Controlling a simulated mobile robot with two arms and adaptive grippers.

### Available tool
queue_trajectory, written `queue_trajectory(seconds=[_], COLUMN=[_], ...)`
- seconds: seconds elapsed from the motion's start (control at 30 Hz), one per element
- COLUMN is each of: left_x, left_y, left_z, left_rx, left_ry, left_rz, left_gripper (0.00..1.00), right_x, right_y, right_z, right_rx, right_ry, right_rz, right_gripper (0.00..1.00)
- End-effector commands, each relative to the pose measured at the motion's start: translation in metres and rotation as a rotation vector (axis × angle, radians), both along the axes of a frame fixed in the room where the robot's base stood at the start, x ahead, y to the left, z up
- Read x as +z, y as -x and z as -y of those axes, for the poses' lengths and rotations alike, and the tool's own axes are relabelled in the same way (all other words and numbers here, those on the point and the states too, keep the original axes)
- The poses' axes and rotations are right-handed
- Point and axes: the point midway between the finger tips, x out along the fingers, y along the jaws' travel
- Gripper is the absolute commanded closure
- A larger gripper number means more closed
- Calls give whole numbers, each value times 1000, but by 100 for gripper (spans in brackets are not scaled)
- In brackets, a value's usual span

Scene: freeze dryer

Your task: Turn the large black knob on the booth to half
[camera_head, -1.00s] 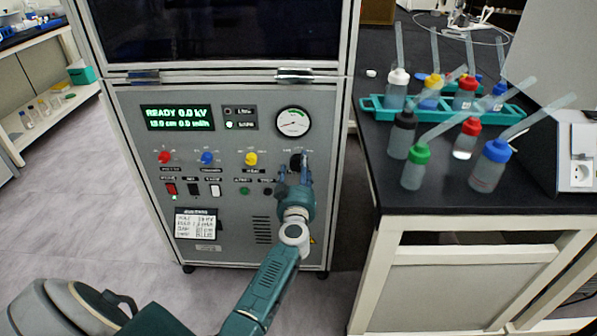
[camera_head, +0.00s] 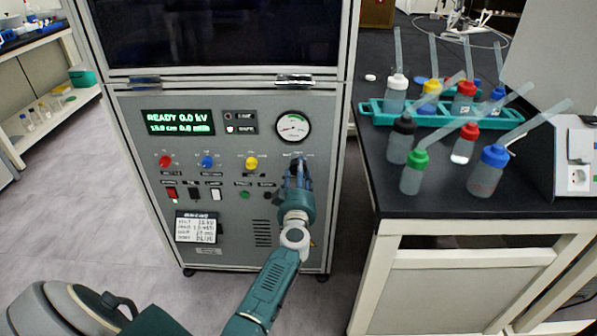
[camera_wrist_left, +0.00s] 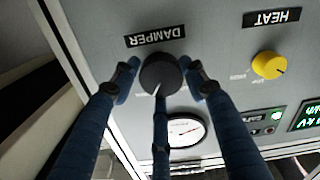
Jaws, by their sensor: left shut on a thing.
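The large black knob (camera_wrist_left: 160,75) labelled DAMPER is on the booth's grey front panel. In the left wrist view, which is upside down, a pale mark on it points toward the bottom. My left gripper (camera_wrist_left: 159,77) is shut on the knob, with blue fingers at its left and right sides and a third finger below. In the head view my left gripper (camera_head: 297,167) reaches the panel's right side, below the round gauge, and mostly hides the knob. The booth (camera_head: 225,235) stands upright with a green display. My right gripper is not in view.
A yellow HEAT knob (camera_head: 252,163), a blue knob (camera_head: 207,161) and a red knob (camera_head: 165,161) sit left of my gripper. The gauge (camera_head: 293,127) is above. A black-topped bench (camera_head: 440,198) with several bottles stands close on the right. Floor is clear at left.

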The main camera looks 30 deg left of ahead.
Motion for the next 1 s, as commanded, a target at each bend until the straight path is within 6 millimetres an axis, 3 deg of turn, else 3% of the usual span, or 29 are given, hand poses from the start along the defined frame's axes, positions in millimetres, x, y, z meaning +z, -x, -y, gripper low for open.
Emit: queue_trajectory(seconds=[0.4, 1.0], left_x=[-7, -8], left_y=[1, 0], left_z=[3, 6], left_rx=[-1, -5], left_ry=[303, 527], left_rz=[169, 303], left_gripper=[82, 83], right_x=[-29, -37], right_y=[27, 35], right_z=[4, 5], right_rx=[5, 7], right_ry=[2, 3], right_rz=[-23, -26], right_gripper=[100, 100])
